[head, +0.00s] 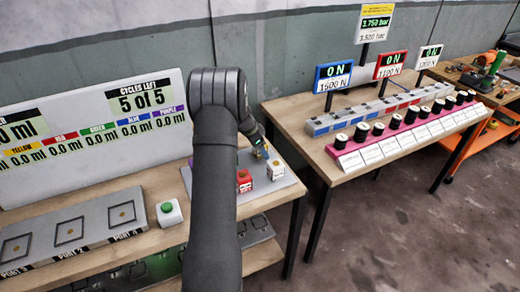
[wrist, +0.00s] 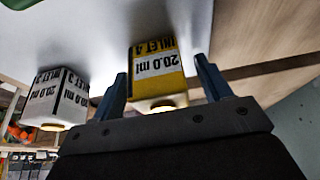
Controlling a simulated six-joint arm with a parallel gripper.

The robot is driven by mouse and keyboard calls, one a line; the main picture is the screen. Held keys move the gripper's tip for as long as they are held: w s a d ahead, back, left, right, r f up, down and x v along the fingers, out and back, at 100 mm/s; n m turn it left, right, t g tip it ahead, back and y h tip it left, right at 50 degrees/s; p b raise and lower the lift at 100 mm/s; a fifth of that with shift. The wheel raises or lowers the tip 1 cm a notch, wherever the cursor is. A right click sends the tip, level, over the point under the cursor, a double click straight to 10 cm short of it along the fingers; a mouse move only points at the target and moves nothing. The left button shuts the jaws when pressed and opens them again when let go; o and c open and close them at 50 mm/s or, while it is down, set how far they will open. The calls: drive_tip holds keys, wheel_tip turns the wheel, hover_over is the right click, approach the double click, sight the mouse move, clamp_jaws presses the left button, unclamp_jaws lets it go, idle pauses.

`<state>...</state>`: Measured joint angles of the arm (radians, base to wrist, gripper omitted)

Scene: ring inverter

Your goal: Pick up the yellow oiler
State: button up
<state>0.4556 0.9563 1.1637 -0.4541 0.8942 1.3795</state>
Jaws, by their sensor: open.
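The yellow oiler (wrist: 155,72) is a yellow and white block reading "20.0 ml", upside down in the wrist view. It appears between the two blue fingers of my open gripper (wrist: 163,82), with gaps on both sides. I cannot tell whether the fingertips reach around it or stop short. In the head view my gripper (head: 262,148) is over the grey plate at the right end of the left bench, and my arm hides much there. The yellow oiler is not clearly visible in that view.
A white oiler (wrist: 60,97) stands beside the yellow one; a white block (head: 275,170) and a red block (head: 244,181) show on the plate (head: 284,188). A green button (head: 168,209) and port panel (head: 80,230) lie left. A second bench (head: 310,165) stands right.

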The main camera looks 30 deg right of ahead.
drive_tip(key=c, duration=1.1)
drive_tip(key=shift+r, duration=0.1)
